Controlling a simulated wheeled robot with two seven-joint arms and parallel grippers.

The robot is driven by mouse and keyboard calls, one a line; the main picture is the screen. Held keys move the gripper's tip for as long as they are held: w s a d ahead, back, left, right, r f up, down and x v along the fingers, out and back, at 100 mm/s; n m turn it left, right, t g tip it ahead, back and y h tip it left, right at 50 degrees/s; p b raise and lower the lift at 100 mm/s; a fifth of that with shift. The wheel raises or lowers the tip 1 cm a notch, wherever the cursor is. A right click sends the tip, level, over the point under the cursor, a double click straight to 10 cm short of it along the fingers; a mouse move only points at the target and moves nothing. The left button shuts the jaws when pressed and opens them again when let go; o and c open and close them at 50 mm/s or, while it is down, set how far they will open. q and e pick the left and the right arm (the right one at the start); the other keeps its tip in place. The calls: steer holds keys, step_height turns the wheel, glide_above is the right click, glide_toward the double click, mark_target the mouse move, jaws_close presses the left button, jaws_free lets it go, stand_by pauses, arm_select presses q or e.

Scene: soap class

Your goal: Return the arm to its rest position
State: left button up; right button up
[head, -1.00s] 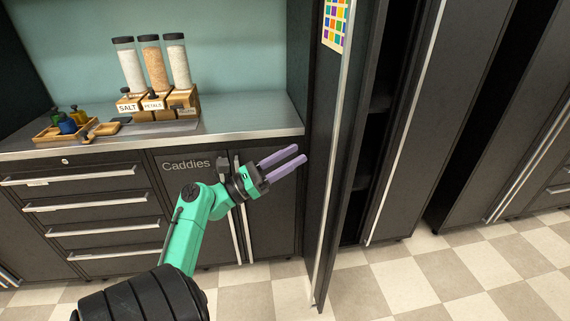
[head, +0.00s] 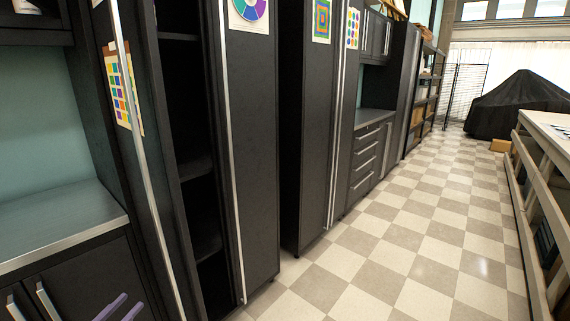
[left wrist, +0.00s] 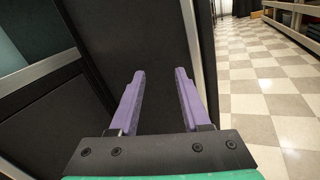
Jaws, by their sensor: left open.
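My left gripper (head: 122,308) shows only as two purple fingertips at the bottom left of the head view, in front of the dark cabinet doors below the counter. In the left wrist view the left gripper (left wrist: 158,75) has its two purple fingers apart with nothing between them. A dark cabinet panel (left wrist: 150,35) is beyond the fingers; I cannot tell how far off. The rest of my left arm is out of the head view. My right gripper is in neither view.
A tall dark cabinet (head: 188,165) stands open, with empty-looking shelves inside. A steel counter (head: 60,225) is at the left. The checkered floor (head: 400,250) forms a clear aisle to the right. A wooden-framed bench (head: 535,190) edges the far right, and a black-covered object (head: 520,105) stands at the back.

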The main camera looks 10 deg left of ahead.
arm_select(q)
steer(key=s+d+f+m+g+y, duration=0.1)
steer(key=s+d+f+m+g, duration=0.15)
steer(key=f, duration=0.75)
steer(key=s+d+f+m+g, duration=0.1)
steer(key=s+f+m+g, duration=0.25)
steer(key=f, duration=0.75)
steer(key=s+d+f+m+g+y, duration=0.1)
steer(key=s+d+f+m+g, duration=0.15)
steer(key=f, duration=0.75)
steer(key=s+d+f+m+g, duration=0.2)
steer(key=s+f+m, duration=0.3)
steer(key=s+m, duration=0.3)
steer(key=s+d+f+m+g+y+p, duration=0.1)
steer(key=s+d+f+m+g, duration=0.2)
steer(key=s+m, duration=0.6)
steer(key=s+d+f+m+g+p, duration=0.1)
steer(key=s+d+f+m+g, duration=0.2)
steer(key=s+f+m, duration=0.4)
steer(key=shift+s+d+f+m+y, duration=0.3)
steer(key=shift+s+d+m, duration=0.35)
steer(key=shift+d+m, duration=0.15)
steer(key=shift+g, duration=0.25)
